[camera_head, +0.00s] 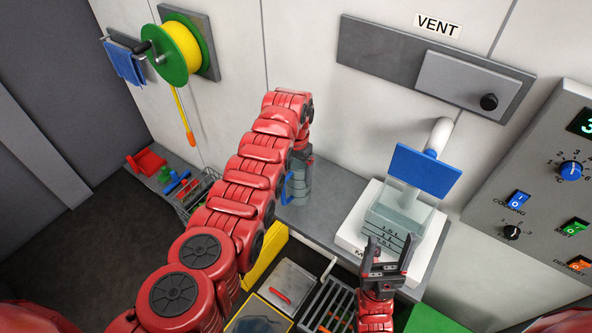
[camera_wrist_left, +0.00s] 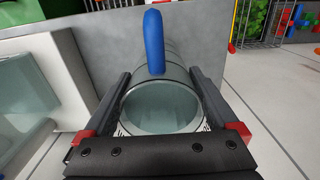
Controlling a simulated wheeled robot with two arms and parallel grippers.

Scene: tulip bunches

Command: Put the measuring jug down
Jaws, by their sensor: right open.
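The measuring jug (camera_head: 299,183) is a clear grey cylinder with a blue handle (camera_head: 287,187). In the head view it is upright at the counter by the wall, partly hidden by my left arm. My left gripper (camera_wrist_left: 160,73) has a finger along each side of the jug (camera_wrist_left: 161,106), with the blue handle (camera_wrist_left: 154,42) beyond the rim. The fingers appear closed against it. I cannot tell whether its base touches the counter (camera_head: 325,215). My right gripper (camera_head: 386,247) is open and empty, in front of the clear tank.
A clear tank (camera_head: 395,219) stands on a white base (camera_head: 352,232), under a blue panel (camera_head: 424,170) and a white pipe. A wire basket (camera_head: 195,190) and small coloured items are left of the arm. A rack (camera_head: 327,304) and trays lie below the counter. A control panel is at right.

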